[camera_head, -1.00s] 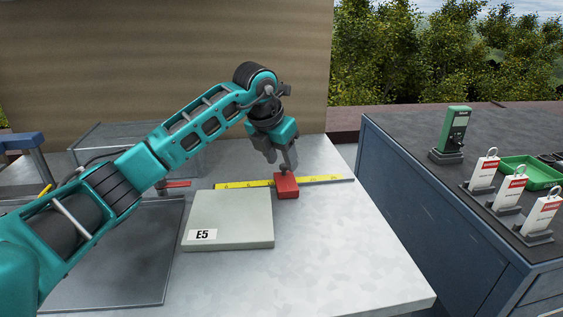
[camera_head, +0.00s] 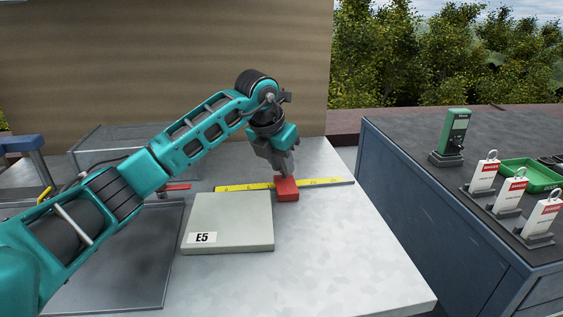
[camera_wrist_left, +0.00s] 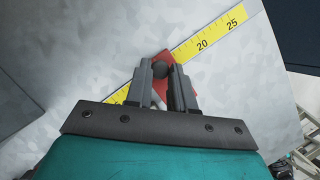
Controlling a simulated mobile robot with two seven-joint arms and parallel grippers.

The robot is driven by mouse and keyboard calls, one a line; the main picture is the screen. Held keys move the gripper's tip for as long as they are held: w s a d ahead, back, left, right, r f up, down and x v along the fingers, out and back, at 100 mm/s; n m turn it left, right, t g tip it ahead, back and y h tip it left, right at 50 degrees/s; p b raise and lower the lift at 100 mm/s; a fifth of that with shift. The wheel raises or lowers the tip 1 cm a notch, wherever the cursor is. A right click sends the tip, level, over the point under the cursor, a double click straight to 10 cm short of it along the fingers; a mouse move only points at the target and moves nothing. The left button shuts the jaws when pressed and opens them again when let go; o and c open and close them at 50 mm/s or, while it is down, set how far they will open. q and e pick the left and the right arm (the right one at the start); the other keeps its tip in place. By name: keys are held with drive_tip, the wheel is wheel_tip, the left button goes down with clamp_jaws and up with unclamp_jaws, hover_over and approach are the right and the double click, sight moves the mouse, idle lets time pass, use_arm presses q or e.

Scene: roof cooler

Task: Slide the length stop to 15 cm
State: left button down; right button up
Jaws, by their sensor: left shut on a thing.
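The length stop is a red block (camera_head: 287,190) on the yellow ruler (camera_head: 330,181), which lies along the back of the metal bench top. My left gripper (camera_head: 284,172) is directly above the stop. The ruler (camera_wrist_left: 215,40) shows 20 and 25 to the right of the stop there. The marks at the stop are hidden by the fingers, so its exact reading cannot be told. My right gripper is not in view.
A grey-green plate marked E5 (camera_head: 230,222) lies in front of the ruler, left of the stop. A dark panel (camera_head: 120,260) is farther left. The bench front right is clear. A separate dark cabinet (camera_head: 400,160) holds red-and-white tags (camera_head: 508,194) and a green tray (camera_head: 535,175).

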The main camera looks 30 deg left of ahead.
sight(286, 187)
use_arm(q)
drive_tip(key=w+d, duration=0.1)
drive_tip(key=w+d+p, duration=0.1)
drive_tip(key=d, duration=0.1)
drive_tip(key=shift+w+r, duration=0.15)
drive_tip(key=shift+w, duration=0.05)
drive_tip(key=shift+w+d, duration=0.15)
drive_tip(key=shift+d, duration=0.05)
drive_tip(key=shift+a, duration=0.1)
drive_tip(key=c, duration=1)
unclamp_jaws()
drive_tip(key=p+v, duration=0.2)
drive_tip(key=v, duration=1)
drive_tip(key=shift+s+r, duration=0.3)
drive_tip(key=shift+s, duration=0.05)
